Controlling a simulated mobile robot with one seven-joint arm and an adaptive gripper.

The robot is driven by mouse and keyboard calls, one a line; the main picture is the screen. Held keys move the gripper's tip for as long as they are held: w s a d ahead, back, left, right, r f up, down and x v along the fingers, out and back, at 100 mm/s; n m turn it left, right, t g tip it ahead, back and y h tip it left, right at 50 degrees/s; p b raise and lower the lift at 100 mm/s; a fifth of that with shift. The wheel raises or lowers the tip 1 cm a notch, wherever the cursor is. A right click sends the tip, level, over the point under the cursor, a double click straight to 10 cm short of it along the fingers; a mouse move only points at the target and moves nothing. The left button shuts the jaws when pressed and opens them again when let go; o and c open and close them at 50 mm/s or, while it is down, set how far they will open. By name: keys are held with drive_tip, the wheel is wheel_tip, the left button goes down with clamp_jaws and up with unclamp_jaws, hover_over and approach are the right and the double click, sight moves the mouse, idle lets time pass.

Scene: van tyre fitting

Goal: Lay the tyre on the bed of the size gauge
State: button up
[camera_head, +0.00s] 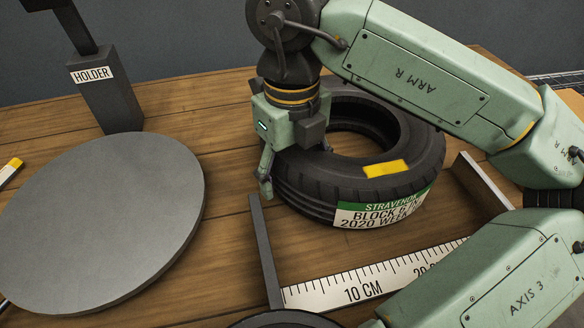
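The black tyre (300,190) is level, hole up, with a green and white label and a yellow sticker. My gripper (290,165) points down over its left wall. One finger is outside the wall, close against it; the other side is over the hole and its tip is hidden. I cannot tell whether the fingers press on the rubber. The size gauge has a white ruler strip (335,288), a dark left upright (264,250) and a right upright (483,184). The tyre appears behind the strip, between the uprights across the picture; whether it touches the table is unclear.
A round grey plate (100,220) takes up the left of the wooden table (215,135). A dark post labelled HOLDER (105,95) stands behind it. A yellow-ended object (12,168) lies at the left edge. My arm hides the gauge's right front.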

wheel_tip(320, 180, up, 10)
drive_tip(key=p, duration=0.6)
drive_tip(key=shift+r+p, duration=0.2)
drive_tip(key=shift+p, duration=0.1)
drive_tip(key=shift+r, duration=0.9)
drive_tip(key=shift+a, duration=0.1)
